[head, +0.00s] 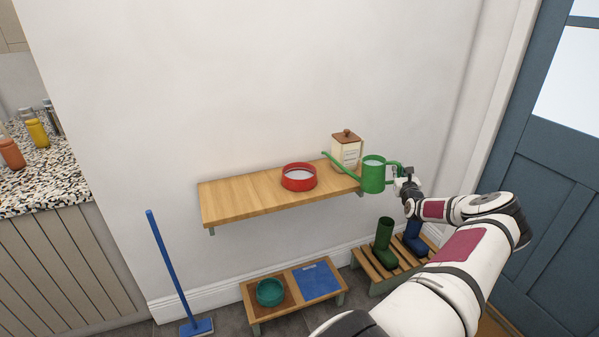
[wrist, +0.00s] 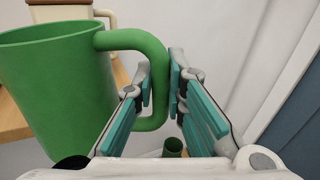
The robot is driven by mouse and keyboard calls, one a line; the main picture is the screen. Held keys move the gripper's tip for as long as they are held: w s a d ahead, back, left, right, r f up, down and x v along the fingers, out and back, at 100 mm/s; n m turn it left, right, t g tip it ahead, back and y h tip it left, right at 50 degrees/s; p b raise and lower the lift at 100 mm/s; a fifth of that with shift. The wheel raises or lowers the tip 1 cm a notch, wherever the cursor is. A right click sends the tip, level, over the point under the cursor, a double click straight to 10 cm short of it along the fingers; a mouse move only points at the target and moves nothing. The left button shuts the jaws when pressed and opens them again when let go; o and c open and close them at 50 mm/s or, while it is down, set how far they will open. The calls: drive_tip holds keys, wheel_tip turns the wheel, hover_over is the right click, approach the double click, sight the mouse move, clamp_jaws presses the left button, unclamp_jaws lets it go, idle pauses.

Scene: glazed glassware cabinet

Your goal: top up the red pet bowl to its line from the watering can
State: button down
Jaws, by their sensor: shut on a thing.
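The red pet bowl (head: 299,177) sits upright on the wooden wall shelf, with pale content inside; its line cannot be made out. The green watering can (head: 373,175) is at the shelf's right end, upright, its spout pointing left and up toward the bowl. My gripper (head: 404,183) is to the right of the can, shut on its handle. In the wrist view the handle (wrist: 148,42) passes between the fingers of my gripper (wrist: 162,85), and the can's body (wrist: 60,90) is at left. Whether the can touches the shelf is unclear.
A cream canister (head: 346,152) with a wooden lid stands on the shelf (head: 240,198) behind the spout. Below are a low stand with a teal bowl (head: 270,292) and a blue mat (head: 316,281), and a rack with green boots (head: 383,242) and blue boots (head: 416,238). The shelf's left part is clear.

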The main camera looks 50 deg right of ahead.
drive_tip(key=shift+w+r+n, duration=0.25)
drive_tip(key=shift+r+n, duration=0.15)
drive_tip(key=shift+r, duration=0.35)
drive_tip(key=shift+w+a+r+n+g+b, duration=0.15)
drive_tip(key=shift+w+a+r+n+b, duration=0.15)
drive_tip(key=shift+w+r+n+b, duration=0.4)
drive_tip(key=shift+w+a+r+n+g+b, duration=0.15)
drive_tip(key=shift+w+a+r+n+b, duration=0.15)
drive_tip(key=shift+w+r+n+b, duration=0.35)
idle(5.0)
drive_tip(key=shift+f, duration=0.1)
